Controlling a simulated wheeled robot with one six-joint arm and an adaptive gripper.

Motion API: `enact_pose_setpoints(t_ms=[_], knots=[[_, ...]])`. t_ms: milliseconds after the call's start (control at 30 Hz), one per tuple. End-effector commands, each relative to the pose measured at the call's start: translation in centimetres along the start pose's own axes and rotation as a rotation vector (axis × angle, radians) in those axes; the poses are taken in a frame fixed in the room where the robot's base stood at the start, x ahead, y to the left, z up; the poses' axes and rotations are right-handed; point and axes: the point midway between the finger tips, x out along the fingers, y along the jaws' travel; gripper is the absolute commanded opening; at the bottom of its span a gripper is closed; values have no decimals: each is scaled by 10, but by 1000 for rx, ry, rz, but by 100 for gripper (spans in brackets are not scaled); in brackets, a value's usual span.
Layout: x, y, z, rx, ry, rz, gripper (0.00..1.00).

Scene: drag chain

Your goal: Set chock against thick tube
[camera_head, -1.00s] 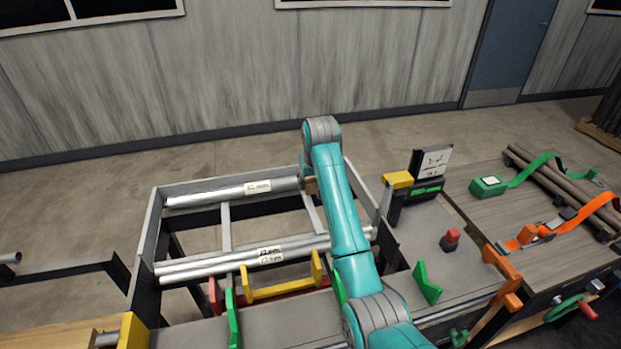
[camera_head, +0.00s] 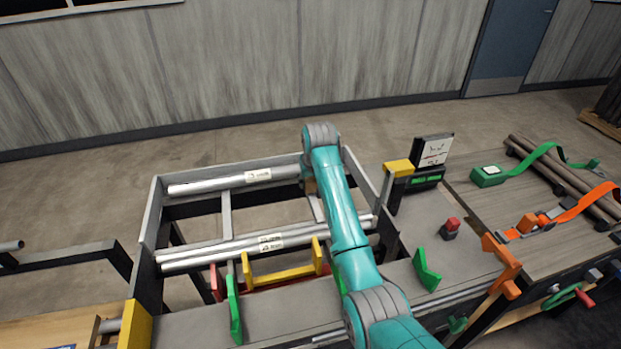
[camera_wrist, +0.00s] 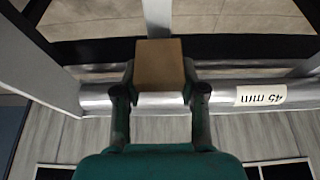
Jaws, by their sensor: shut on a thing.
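The thick tube (camera_head: 235,182) is a silver tube with a white label, lying across the far part of the grey rack. In the wrist view the tube (camera_wrist: 262,95) carries a "45 mm" label that appears upside down. My gripper (camera_wrist: 160,90) is shut on the chock (camera_wrist: 160,62), a tan wood-coloured block held between its two fingers. The chock overlaps the tube in the wrist view; I cannot tell whether they touch. In the head view my arm mostly hides the gripper and chock near the tube's right end.
Two thinner labelled tubes (camera_head: 215,255) lie nearer on the rack. A yellow cradle (camera_head: 283,276) and green brackets (camera_head: 427,270) stand in front. A post with a yellow top (camera_head: 398,168) and a red button (camera_head: 451,225) are right of my arm. The rack has open gaps.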

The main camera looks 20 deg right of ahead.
Motion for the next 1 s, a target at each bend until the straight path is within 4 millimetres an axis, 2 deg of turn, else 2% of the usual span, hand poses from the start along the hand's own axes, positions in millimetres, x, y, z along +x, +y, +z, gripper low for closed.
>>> enact_pose_setpoints(t_ms=[433, 867, 900, 1000], knots=[[17, 0, -9, 0, 0, 0, 6], [20, 0, -10, 0, 1, 0, 6], [20, 0, -10, 0, 1, 0, 43], [20, 0, -10, 0, 1, 0, 68]])
